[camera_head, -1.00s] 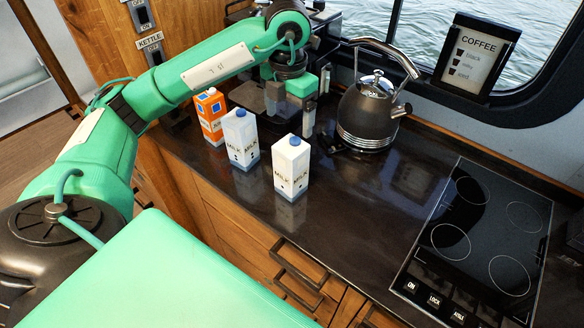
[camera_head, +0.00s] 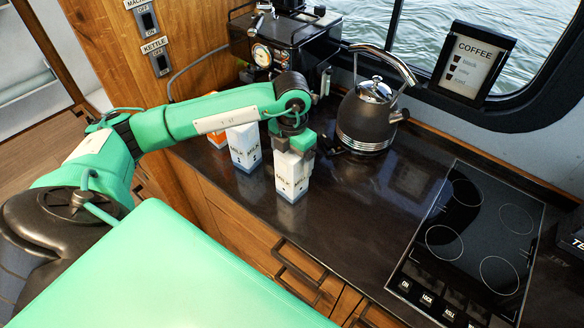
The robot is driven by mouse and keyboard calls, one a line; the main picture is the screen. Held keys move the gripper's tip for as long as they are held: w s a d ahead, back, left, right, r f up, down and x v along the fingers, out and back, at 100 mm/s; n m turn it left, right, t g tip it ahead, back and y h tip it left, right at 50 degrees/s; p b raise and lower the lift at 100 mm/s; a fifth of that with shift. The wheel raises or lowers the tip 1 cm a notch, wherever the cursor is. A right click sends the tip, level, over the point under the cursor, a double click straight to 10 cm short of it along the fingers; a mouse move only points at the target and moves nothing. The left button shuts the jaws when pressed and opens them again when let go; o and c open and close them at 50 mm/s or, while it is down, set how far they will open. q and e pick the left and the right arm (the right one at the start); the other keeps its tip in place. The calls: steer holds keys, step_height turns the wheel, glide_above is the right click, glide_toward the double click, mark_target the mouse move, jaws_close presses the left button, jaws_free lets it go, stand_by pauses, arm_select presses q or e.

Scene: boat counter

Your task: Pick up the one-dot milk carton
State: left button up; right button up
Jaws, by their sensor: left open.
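Two white milk cartons with grey-blue bases stand upright on the dark counter. The nearer, right-hand milk carton (camera_head: 291,182) has its top hidden by my left gripper (camera_head: 298,153). The other milk carton (camera_head: 244,151) stands just to the left, its top partly behind my arm. The dots on the cartons are too small to tell which has one. My left gripper is open, pointing down at the top of the right-hand carton; I cannot tell whether it touches it. My right gripper is not in view.
An orange carton (camera_head: 216,139) is mostly hidden behind my left arm. A dark kettle (camera_head: 367,115) stands right of the gripper, with a coffee machine (camera_head: 285,38) behind. A black cooktop (camera_head: 477,230) lies at the right. The counter between carton and cooktop is clear.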

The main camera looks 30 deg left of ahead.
arm_select(q)
steer(key=shift+f, duration=0.2)
jaws_close()
steer(key=shift+w+r, duration=0.1)
stand_by(0.4)
